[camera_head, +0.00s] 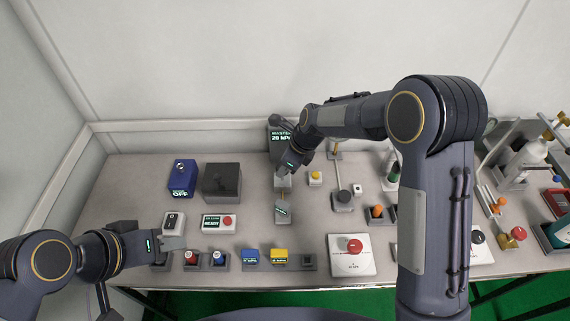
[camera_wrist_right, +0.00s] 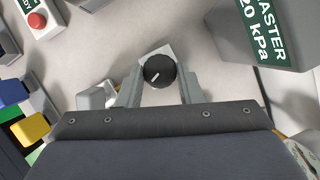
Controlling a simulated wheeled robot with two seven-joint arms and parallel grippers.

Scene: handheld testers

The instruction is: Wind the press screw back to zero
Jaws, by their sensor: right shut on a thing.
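The press screw's black round knob (camera_wrist_right: 160,71) with a white pointer line shows in the right wrist view. It sits on a pale grey mount. My right gripper (camera_wrist_right: 159,88) is shut on it, one finger on each side. In the head view my right gripper (camera_head: 284,172) reaches down at the mid-back of the bench and largely hides the knob. The master gauge (camera_head: 279,136) stands behind it, and its display (camera_wrist_right: 262,28) appears to read 20 kPa. My left gripper (camera_head: 172,244) is low over the front left of the bench; its finger opening is unclear.
A small tester (camera_head: 282,210) stands in front of the press. A blue box (camera_head: 182,178) and a dark box (camera_head: 222,182) stand back left.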

